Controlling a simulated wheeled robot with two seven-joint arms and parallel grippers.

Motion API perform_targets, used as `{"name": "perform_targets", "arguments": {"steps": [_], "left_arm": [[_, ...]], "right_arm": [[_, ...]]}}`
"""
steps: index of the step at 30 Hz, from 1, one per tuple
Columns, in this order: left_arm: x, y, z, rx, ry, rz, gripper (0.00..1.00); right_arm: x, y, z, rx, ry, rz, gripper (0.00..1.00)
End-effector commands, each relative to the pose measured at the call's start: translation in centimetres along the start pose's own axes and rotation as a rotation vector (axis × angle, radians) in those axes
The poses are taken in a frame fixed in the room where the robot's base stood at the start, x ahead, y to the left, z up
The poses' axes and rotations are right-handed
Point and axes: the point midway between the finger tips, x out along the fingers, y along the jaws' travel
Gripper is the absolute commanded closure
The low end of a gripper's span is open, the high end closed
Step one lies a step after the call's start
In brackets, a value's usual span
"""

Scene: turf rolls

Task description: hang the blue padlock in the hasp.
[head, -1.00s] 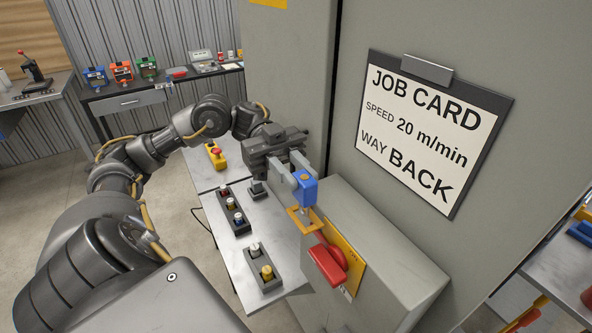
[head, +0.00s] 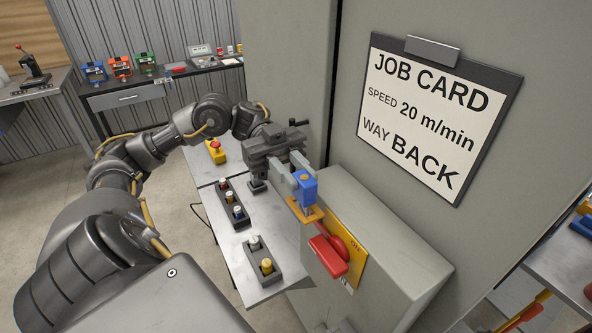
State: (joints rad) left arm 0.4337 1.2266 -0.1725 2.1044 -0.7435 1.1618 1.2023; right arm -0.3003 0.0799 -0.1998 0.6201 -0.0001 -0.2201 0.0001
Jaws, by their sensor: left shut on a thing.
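The blue padlock (head: 308,190) is held in my left gripper (head: 296,182), which is shut on its body. The padlock is at the yellow-orange hasp plate (head: 318,214) on the front of the grey switch box. Its lower end is close against the plate, and I cannot tell whether its shackle passes through the hasp. A red switch handle (head: 328,257) sits just below, on a yellow plate (head: 354,262) marked OFF. My right gripper is not in view.
The grey box (head: 400,265) juts out from a tall cabinet that carries a job card (head: 420,125). Left of it, a bench (head: 235,258) holds button boxes (head: 263,262) and a red stop button (head: 216,150).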

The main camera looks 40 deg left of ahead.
Motion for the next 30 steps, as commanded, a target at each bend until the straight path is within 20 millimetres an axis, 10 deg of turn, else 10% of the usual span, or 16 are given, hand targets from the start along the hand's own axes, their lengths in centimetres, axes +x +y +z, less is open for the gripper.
{"name": "perform_targets", "arguments": {"steps": [22,23,30], "left_arm": [[0.0,0.0,1.9,0.001,0.0,0.0,1.0],[0.0,0.0,1.9,0.001,0.0,0.0,0.76],[0.0,0.0,1.9,0.001,0.0,0.0,0.51]], "right_arm": [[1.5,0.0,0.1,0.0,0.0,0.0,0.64],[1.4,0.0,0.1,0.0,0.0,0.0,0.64],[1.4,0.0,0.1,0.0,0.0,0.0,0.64]]}}
